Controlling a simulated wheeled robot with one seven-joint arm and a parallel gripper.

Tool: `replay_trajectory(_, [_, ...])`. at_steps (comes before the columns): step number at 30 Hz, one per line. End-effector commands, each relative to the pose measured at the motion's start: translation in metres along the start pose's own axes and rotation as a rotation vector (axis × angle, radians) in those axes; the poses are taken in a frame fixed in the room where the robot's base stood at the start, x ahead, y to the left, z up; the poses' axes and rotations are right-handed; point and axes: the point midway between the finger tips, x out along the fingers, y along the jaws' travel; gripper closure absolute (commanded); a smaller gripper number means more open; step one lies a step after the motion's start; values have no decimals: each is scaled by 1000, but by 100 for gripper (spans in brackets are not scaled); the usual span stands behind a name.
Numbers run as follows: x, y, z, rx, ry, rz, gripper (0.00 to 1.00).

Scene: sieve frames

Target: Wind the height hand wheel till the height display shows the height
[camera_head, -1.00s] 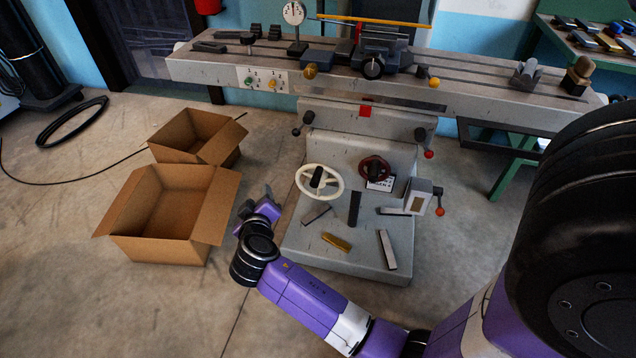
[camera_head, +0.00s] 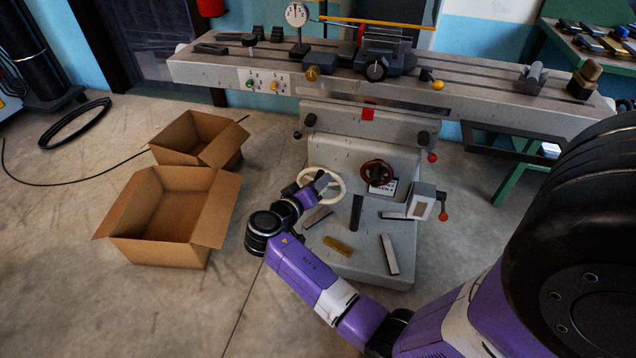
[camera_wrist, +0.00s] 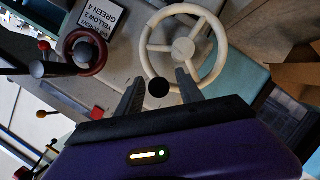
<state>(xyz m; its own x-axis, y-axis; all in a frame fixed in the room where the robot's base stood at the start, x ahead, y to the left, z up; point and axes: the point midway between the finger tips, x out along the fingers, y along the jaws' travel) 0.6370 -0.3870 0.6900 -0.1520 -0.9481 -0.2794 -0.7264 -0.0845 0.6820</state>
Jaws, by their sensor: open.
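A cream spoked hand wheel (camera_head: 341,187) is on the left of the grey machine's lower body, and a dark red hand wheel (camera_head: 377,173) is to its right. Both also show in the wrist view, the cream wheel (camera_wrist: 222,52) at the top middle and the red one (camera_wrist: 96,66) at the left. My gripper (camera_head: 314,182) is at the cream wheel and partly covers it. In the wrist view my gripper (camera_wrist: 159,92) is open, with a round black knob (camera_wrist: 158,88) at the wheel's rim between its fingers. I cannot tell whether they touch. I cannot make out a height reading.
A sign (camera_wrist: 97,15) reads "YELLOW 2 GREEN 4". Loose bars, one brass (camera_head: 337,246), lie on the machine's base. Two open cardboard boxes (camera_head: 168,225) stand on the floor at left. A dial gauge (camera_head: 297,14) stands above.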

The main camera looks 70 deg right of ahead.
Motion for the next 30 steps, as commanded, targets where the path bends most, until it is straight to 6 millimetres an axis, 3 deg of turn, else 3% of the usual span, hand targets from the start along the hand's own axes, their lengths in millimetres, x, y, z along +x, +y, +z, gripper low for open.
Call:
replay_trajectory(11, [8,0,0,0,1,-1,56])
replay_trajectory(18, [8,0,0,0,1,-1,99])
replay_trajectory(30, [8,0,0,0,1,-1,100])
